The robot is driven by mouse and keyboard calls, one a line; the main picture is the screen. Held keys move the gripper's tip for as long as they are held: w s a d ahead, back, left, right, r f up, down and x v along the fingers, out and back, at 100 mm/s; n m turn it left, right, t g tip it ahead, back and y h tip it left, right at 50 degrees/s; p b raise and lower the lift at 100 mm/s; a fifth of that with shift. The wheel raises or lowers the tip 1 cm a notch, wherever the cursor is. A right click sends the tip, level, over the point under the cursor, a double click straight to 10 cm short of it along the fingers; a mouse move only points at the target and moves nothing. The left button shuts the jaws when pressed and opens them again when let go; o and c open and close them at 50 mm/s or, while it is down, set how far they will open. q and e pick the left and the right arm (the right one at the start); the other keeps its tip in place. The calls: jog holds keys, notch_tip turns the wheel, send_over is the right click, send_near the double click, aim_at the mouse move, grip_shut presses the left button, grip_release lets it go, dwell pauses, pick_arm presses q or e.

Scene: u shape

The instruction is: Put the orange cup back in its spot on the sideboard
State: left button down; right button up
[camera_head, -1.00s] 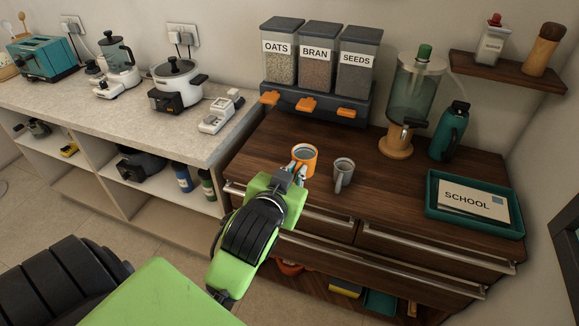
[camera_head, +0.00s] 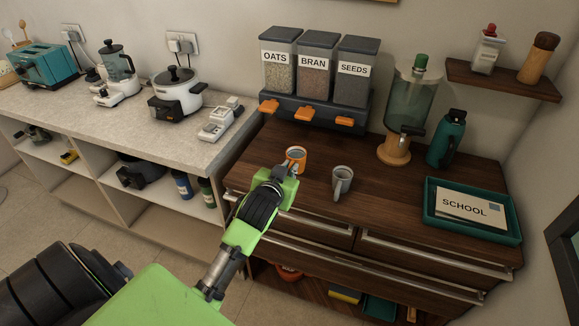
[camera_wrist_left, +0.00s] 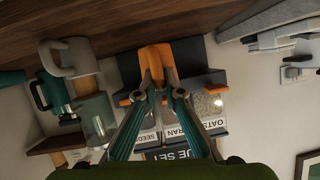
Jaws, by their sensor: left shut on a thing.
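The orange cup (camera_head: 295,153) is at the sideboard (camera_head: 400,205), in front of the cereal dispenser and behind and left of the grey mug (camera_head: 342,181). My left gripper (camera_head: 284,174) is shut on the orange cup from the front. In the left wrist view the fingers (camera_wrist_left: 160,85) close on the cup (camera_wrist_left: 154,60), which is partly hidden behind them. I cannot tell whether the cup's base touches the wood. The grey mug also shows in the left wrist view (camera_wrist_left: 72,58). My right gripper is out of view.
The cereal dispenser (camera_head: 313,112) with orange levers stands behind the cup. A drink dispenser (camera_head: 412,105), a teal bottle (camera_head: 446,138) and a teal tray (camera_head: 470,229) stand to the right. A counter (camera_head: 130,128) with appliances adjoins at left. Bare wood lies right of the grey mug.

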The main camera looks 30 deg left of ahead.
pick_arm(q)
jog(key=shift+w+a+f, duration=0.35)
jog(key=shift+w+f, duration=0.2)
jog(key=shift+f, duration=1.7)
jog(key=shift+f, duration=0.15)
jog(key=c, duration=2.1)
grip_release()
jog(key=shift+c, duration=0.2)
